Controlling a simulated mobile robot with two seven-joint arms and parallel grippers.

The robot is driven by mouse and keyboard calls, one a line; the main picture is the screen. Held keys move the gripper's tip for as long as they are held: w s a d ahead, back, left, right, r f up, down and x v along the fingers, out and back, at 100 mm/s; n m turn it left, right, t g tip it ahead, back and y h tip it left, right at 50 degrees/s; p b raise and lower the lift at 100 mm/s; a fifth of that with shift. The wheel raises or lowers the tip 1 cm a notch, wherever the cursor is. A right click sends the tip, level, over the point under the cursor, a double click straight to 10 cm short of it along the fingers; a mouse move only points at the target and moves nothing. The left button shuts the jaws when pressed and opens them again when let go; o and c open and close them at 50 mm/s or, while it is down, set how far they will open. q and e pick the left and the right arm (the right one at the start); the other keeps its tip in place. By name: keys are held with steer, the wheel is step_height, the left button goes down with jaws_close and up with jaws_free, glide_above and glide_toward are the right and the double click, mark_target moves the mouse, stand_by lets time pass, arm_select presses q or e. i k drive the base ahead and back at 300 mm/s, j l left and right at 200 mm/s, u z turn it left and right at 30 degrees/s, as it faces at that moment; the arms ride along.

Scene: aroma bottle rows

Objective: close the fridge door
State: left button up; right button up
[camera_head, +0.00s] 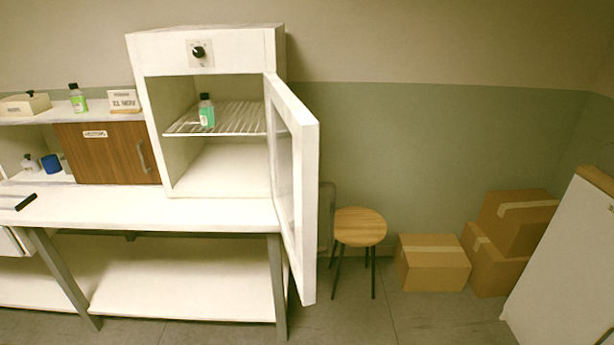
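The white fridge (213,49) stands on the table, with a dark control knob on its upper front panel. Its door (308,210) is hinged on the right and stands wide open, swung out toward me past the table's front edge. The door has a window panel in its inner face. Inside, a wire shelf (235,119) holds a green bottle with a dark cap (206,112). The space under the shelf looks empty. Neither of my grippers shows in the head view.
The white table (150,209) runs left from the fridge. A wooden cabinet door (107,153) and another green bottle (77,98) are left of it. A wooden stool (360,227) and cardboard boxes (432,263) stand right of the open door. A white panel (565,265) leans at far right.

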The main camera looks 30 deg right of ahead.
mark_target(294, 155)
steer(key=i+l, duration=0.1)
steer(key=l, duration=0.45)
steer(key=i+l+u, duration=0.1)
steer(key=l, duration=0.45)
steer(key=i+l, duration=0.1)
steer(key=l, duration=0.4)
steer(key=j+u, duration=0.15)
steer(key=j, duration=0.2)
